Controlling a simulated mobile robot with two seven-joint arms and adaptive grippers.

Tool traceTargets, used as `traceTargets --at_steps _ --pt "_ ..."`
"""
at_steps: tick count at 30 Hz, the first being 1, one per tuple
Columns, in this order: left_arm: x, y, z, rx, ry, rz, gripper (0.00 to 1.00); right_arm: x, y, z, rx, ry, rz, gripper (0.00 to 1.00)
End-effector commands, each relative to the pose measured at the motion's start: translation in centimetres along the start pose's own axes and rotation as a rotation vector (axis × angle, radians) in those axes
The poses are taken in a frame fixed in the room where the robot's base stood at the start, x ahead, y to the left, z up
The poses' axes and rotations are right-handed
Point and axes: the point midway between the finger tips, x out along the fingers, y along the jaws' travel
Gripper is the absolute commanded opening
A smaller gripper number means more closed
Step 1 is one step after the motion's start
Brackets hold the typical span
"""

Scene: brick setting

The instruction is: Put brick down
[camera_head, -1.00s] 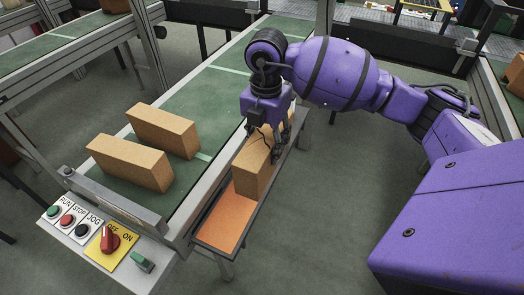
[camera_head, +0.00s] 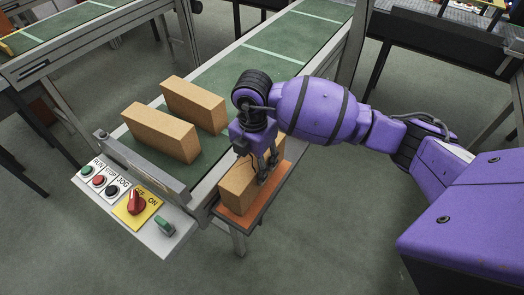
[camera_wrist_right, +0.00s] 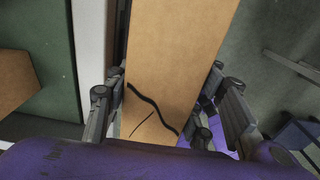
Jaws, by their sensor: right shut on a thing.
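My right gripper (camera_head: 267,167) is shut on a tan brick (camera_head: 238,190) beside the green conveyor. The brick is over the narrow orange shelf (camera_head: 268,207) on the conveyor's right side, near its front end. I cannot tell whether the brick's underside touches the shelf. In the right wrist view the held brick (camera_wrist_right: 175,50) lies between the fingers (camera_wrist_right: 165,112), with a dark wavy line across its face. My left gripper is not in view.
Two more tan bricks, a nearer one (camera_head: 160,135) and a farther one (camera_head: 194,103), stand on the green conveyor (camera_head: 215,75). A control panel (camera_head: 125,200) with buttons and a red switch is at the front left.

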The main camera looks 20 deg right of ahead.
Motion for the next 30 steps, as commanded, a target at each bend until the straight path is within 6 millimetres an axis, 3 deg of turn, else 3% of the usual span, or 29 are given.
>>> traceTargets --at_steps 5,17,18,22,30 --pt "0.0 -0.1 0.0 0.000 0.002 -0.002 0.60 1.9 0.0 0.2 0.003 -0.002 0.002 0.00" --pt "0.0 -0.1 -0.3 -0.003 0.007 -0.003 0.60 2.3 0.1 0.2 0.001 -0.004 0.004 0.00" --pt "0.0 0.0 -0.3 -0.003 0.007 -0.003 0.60 2.4 -0.1 0.2 0.002 -0.003 0.000 0.53" --pt "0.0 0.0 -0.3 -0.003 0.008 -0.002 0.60 2.4 -0.1 0.2 0.001 -0.003 0.000 0.68" --pt "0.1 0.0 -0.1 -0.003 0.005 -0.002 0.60 2.5 -0.1 0.1 0.001 -0.002 -0.001 0.68"
